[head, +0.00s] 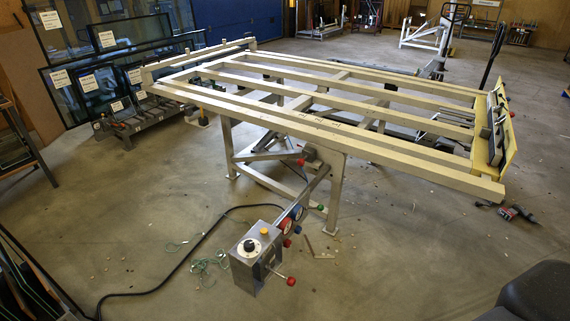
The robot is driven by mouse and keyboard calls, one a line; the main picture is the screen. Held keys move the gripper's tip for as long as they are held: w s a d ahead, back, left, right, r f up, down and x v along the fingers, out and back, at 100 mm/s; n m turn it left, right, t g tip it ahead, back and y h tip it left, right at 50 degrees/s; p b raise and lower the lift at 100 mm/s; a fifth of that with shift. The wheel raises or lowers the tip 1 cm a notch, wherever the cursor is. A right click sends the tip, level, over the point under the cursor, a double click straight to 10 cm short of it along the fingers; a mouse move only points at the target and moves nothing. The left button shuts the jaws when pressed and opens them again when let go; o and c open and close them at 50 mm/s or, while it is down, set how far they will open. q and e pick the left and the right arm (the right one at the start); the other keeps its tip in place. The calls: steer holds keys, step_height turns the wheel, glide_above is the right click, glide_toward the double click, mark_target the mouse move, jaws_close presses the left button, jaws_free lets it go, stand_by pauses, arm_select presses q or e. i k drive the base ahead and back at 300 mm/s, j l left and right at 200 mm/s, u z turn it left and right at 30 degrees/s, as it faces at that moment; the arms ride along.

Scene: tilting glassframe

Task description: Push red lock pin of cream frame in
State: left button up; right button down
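The cream frame (330,128) is a large slatted table top on grey legs, lying roughly level in the middle of the head view. A small red knob (300,162) shows under its near side, by the leg joint. Another red knob (291,281) is on a rod at the right of the grey control box (258,250). Smaller red knobs show by the arm behind the box. I cannot tell which one is the lock pin, or how far in it is. Neither of my grippers is in view.
The box also has an orange button and a black dial. A black cable (180,262) and green string (205,265) lie on the floor nearby. A power tool (517,213) lies at the right. Glass panes (90,80) stand at the left. The front floor is mostly clear.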

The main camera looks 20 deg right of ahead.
mark_target(301, 162)
steer(key=i+j+u, duration=0.35)
steer(key=i, duration=0.15)
steer(key=i+u, duration=0.35)
steer(key=i+z, duration=0.4)
steer(key=i, duration=0.25)
steer(key=i+j+z, duration=0.2)
steer(key=i+z, duration=0.25)
steer(key=i, duration=0.15)
steer(key=i+z, duration=0.25)
steer(key=z, duration=0.2)
steer(key=i+j+z, duration=0.1)
steer(key=i+z, duration=0.15)
steer(key=z, duration=0.2)
steer(key=i+j+z, duration=0.15)
steer(key=z, duration=0.25)
steer(key=i+j+z, duration=0.3)
steer(key=z, duration=0.15)
steer(key=i+j+z, duration=0.15)
steer(key=j+z, duration=0.15)
steer(key=z, duration=0.15)
steer(key=i+j+z, duration=0.1)
steer(key=j, duration=0.2)
